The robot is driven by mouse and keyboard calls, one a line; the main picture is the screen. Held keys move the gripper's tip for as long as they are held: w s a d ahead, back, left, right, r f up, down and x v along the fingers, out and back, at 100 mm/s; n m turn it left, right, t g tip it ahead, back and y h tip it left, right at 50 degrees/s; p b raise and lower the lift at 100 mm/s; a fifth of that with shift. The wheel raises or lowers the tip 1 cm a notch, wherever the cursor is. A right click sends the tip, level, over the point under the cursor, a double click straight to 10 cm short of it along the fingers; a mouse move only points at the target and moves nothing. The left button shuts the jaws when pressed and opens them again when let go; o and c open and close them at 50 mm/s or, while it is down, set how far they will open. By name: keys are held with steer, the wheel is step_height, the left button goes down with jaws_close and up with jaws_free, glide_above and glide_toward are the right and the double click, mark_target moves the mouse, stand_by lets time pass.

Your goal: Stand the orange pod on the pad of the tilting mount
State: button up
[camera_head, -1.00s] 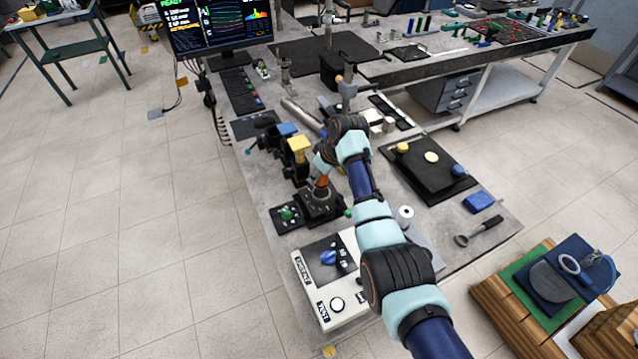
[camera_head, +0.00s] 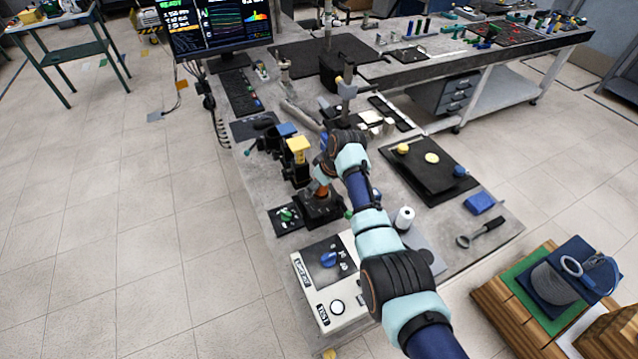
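The orange pod (camera_head: 319,188) shows as a small orange-red piece just below the end of my arm, on or just above a black block-like mount (camera_head: 321,207). This mount looks like the tilting mount, but its pad is hidden. My gripper (camera_head: 321,180) is at the pod, pointing down. Its fingers are too small and too covered by my wrist to tell open from shut. I cannot tell whether the pod touches the pad or stands upright.
A black block with a yellow top (camera_head: 298,150) stands close behind the mount. A green-knobbed plate (camera_head: 287,216) lies to its left. A control box (camera_head: 335,310) is in front and a white roll (camera_head: 404,218) to the right. Bare bench shows near the right edge.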

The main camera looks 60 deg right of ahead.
steer(key=shift+r, duration=0.3)
steer(key=p+v, duration=0.3)
steer(key=v, duration=0.8)
steer(key=shift+s+r+p, duration=0.25)
steer(key=shift+r+p, duration=0.05)
steer(key=shift+p, duration=0.05)
steer(key=shift+a, duration=0.1)
steer(key=w+a+n+t, duration=0.1)
steer(key=w+a, duration=0.3)
steer(key=a, duration=0.6)
steer(key=w+a+t+h, duration=0.15)
steer(key=w+a, duration=0.25)
steer(key=a, duration=0.5)
steer(key=w+a+n+t+y, duration=0.15)
steer(key=w+a, duration=0.25)
steer(key=a, duration=0.6)
steer(key=s+a+r+t, duration=0.2)
steer(key=s+a+r, duration=0.2)
steer(key=a, duration=0.6)
steer(key=s+a+r+t+y, duration=0.1)
steer(key=s+a+r, duration=0.3)
steer(key=a, duration=0.7)
steer(key=shift+s+n+t, duration=0.35)
steer(key=shift+s+t, duration=0.2)
steer(key=shift+t, duration=0.25)
